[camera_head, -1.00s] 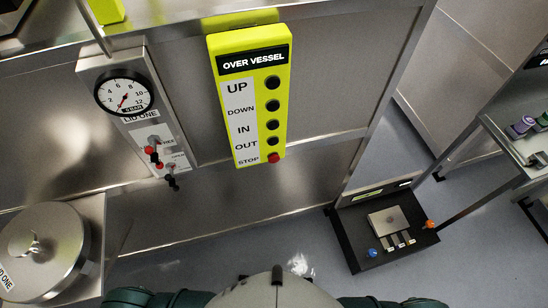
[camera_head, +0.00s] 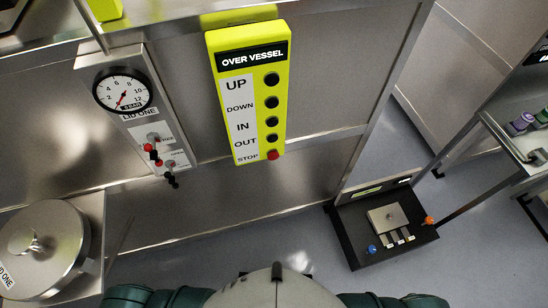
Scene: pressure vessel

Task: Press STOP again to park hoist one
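A yellow pendant box (camera_head: 231,74) headed OVER VESSEL hangs in front of the steel panel. It has black buttons beside the labels UP, DOWN, IN and OUT. The red STOP button (camera_head: 272,154) is at its bottom right. Nothing touches the pendant. Neither of my grippers shows; only green parts of my arms appear at the bottom edge.
A pressure gauge (camera_head: 122,91) and small red and black valve handles (camera_head: 151,153) sit on the LID ONE panel to the left. A round steel lid (camera_head: 45,250) is at lower left. A black floor unit (camera_head: 348,237) with blue and orange knobs stands at right.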

